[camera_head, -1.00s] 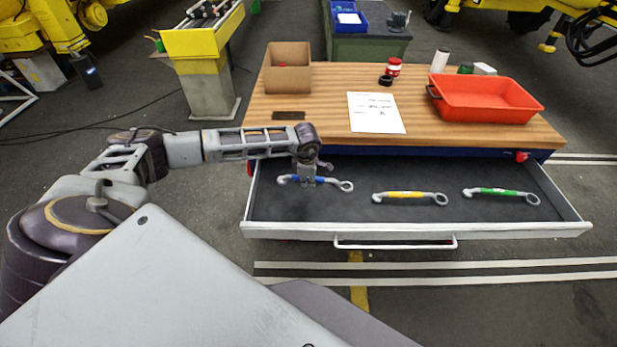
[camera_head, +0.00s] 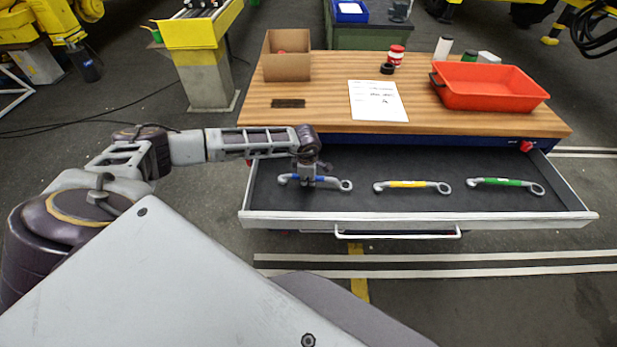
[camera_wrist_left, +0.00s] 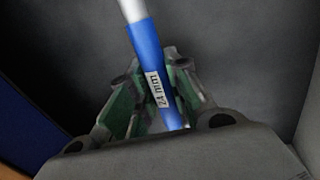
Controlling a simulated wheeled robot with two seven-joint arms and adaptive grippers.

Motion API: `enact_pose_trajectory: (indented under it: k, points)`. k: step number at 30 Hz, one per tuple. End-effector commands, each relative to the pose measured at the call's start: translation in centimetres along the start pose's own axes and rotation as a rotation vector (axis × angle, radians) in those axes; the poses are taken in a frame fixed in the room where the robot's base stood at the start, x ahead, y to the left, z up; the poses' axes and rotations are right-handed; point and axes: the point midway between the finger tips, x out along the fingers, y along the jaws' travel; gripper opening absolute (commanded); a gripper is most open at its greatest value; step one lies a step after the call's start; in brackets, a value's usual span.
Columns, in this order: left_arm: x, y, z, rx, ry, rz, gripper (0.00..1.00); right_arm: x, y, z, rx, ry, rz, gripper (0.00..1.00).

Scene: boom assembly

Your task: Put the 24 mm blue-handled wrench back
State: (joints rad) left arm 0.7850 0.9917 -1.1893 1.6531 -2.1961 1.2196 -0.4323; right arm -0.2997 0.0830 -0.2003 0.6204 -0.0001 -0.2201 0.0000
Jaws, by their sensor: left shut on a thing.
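The blue-handled wrench (camera_head: 338,184) is at the left of the open drawer (camera_head: 420,206), lying nearly level over the dark drawer floor. In the left wrist view its blue handle (camera_wrist_left: 148,52) carries a "24 mm" label and runs between the fingers. My left gripper (camera_head: 308,180) points down into the drawer and is shut on this handle; it also shows in the left wrist view (camera_wrist_left: 160,105). I cannot tell whether the wrench touches the drawer floor. My right gripper is not in view.
A yellow-handled wrench (camera_head: 411,185) and a green-handled wrench (camera_head: 505,183) lie to the right in the drawer. On the wooden top (camera_head: 330,112) stand a cardboard box (camera_head: 287,66), a red bin (camera_head: 492,97), a paper sheet (camera_head: 377,101) and a red-capped jar (camera_head: 396,54). Drawer floor between wrenches is clear.

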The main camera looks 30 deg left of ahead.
Motion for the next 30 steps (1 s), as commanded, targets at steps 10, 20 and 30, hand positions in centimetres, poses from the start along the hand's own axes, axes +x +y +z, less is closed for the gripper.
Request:
enact_pose_trajectory:
  k: [10,20,30]
  points:
    - [-0.09,0.07,0.03,0.0,-0.001,0.001,0.0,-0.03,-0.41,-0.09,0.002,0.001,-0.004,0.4]
    - [0.0,0.06,0.03,0.0,-0.001,0.001,0.0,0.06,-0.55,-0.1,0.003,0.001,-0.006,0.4]
    - [0.42,-0.04,0.02,0.0,-0.001,0.001,0.0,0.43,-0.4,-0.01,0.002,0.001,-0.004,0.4]
